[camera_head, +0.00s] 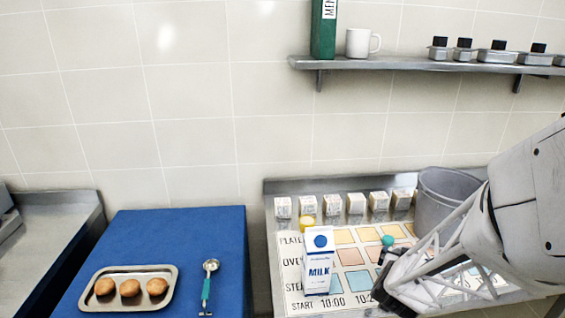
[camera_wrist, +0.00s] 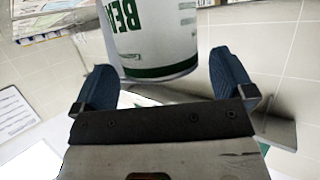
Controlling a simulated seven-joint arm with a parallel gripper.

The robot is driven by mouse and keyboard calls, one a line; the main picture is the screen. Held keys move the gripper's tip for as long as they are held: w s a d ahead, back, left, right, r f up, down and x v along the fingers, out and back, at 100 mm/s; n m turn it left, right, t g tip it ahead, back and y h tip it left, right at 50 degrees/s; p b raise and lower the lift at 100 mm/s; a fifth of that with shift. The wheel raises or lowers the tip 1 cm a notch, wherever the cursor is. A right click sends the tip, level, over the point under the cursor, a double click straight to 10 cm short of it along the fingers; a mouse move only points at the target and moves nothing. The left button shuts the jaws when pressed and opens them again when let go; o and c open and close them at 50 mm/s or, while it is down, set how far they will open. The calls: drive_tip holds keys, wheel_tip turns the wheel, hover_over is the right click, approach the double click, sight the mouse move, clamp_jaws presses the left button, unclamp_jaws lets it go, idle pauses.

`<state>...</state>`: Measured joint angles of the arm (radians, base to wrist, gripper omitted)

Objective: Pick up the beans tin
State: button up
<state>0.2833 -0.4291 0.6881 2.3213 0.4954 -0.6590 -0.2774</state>
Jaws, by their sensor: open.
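The beans tin (camera_wrist: 155,40) is white with green lettering, partly readable as "BEA", and a green band near one end. It appears upside down in the wrist view, cut off by the top edge. My gripper (camera_wrist: 162,66) is open, with one blue finger to the left of the tin and the other to the right. Nothing is gripped; I cannot tell how far the tin lies beyond the fingertips. In the head view my gripper (camera_head: 386,284) is low over the printed board, and I cannot make out the tin there.
A milk carton (camera_head: 318,270) stands left of my gripper on the printed board (camera_head: 291,290). A grey pot (camera_head: 440,205) stands behind my arm, and several small labelled boxes (camera_head: 332,204) line the back. A blue table (camera_head: 190,235) at left holds a bun tray (camera_head: 170,300) and a scoop (camera_head: 206,285).

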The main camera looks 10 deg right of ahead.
drive_tip(key=shift+x, duration=1.4)
drive_tip(key=c, duration=1.1)
